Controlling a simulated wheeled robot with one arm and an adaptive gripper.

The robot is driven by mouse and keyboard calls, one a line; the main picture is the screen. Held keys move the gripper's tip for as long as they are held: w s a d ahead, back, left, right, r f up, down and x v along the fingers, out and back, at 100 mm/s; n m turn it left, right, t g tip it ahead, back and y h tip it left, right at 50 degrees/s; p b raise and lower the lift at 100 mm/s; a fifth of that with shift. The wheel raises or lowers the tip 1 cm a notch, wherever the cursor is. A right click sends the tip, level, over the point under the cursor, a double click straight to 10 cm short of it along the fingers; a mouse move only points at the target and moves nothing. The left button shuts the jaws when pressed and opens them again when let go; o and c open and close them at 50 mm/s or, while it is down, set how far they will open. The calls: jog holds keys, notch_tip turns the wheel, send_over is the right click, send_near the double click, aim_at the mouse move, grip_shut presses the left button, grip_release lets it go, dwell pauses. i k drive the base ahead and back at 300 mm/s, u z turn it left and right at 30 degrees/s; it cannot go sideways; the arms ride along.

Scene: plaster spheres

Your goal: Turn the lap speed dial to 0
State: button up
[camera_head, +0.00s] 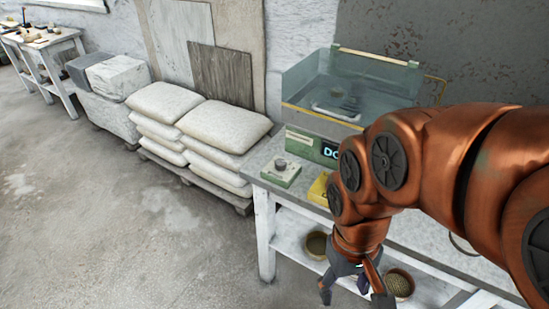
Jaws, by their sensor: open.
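A small green box (283,174) with a round grey knob (280,164) on its top stands near the table's front left corner. It may be the lap speed dial; its markings are too small to read. Behind it is a green machine (312,148) with a dark display (330,153) showing letters that start "DO", the rest hidden by my arm. My gripper (354,292) points down with its fingers apart, in front of the table's edge and to the right of and lower than the knob. It touches nothing that I can see.
A clear-walled basin (345,85) sits on the machine. A yellow object (318,189) is partly behind my arm. Bowls (316,244) stand on the lower shelf (290,222). White sacks (222,127) are stacked on a pallet at left. The floor (130,235) in front is clear.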

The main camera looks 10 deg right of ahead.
aim_at(280, 164)
jog(key=k, duration=0.45)
jog(key=u, duration=1.8)
jog(key=i, duration=1.2)
jog(key=z, duration=1.95)
